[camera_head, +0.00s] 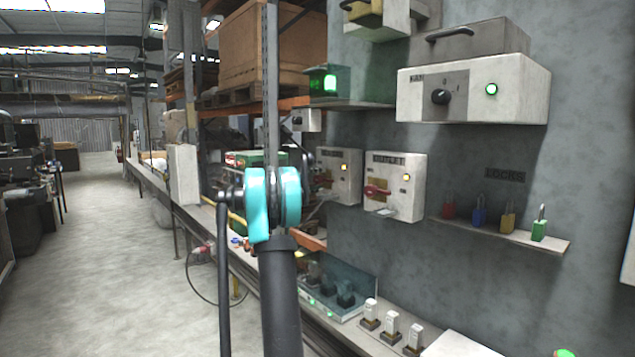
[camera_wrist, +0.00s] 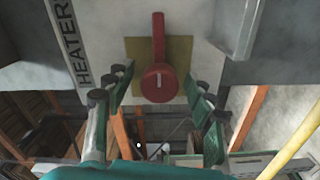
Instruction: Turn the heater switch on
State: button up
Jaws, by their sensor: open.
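The heater switch (camera_wrist: 158,80) is a red rotary handle on a yellow plate, on a pale box (camera_wrist: 105,30) lettered HEATER in the wrist view. Its long grip points toward the top of that picture. My gripper (camera_wrist: 159,93) is open, with its fingers on either side of the round hub and nothing held. I cannot tell whether any finger touches the handle. In the head view, two pale wall boxes with red handles, a left one (camera_head: 345,168) and a right one (camera_head: 408,172), show beyond my arm. The left box is partly hidden, and my fingers are not clear there.
A larger box with a black knob and green light (camera_head: 475,95) hangs above. A shelf (camera_head: 480,234) with several coloured padlocks is at the right. A bench below carries a glass-covered case (camera_head: 345,290) and small switches. The floor at left (camera_head: 110,250) is open.

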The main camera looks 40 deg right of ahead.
jog(key=a, duration=1.2)
jog(key=shift+s, duration=0.45)
jog(key=shift+f, duration=0.1)
jog(key=s+a+f+n+t+y, duration=0.1)
jog(key=s+a+f+t+y, duration=0.2)
jog(key=s+a+f+y, duration=1.5)
jog(key=s+a+f, duration=2)
jog(key=s+f, duration=0.1)
jog(key=f, duration=0.1)
jog(key=shift+s+a+f+n, duration=0.2)
jog(key=shift+a+f+n, duration=0.15)
jog(key=shift+f+n, duration=0.05)
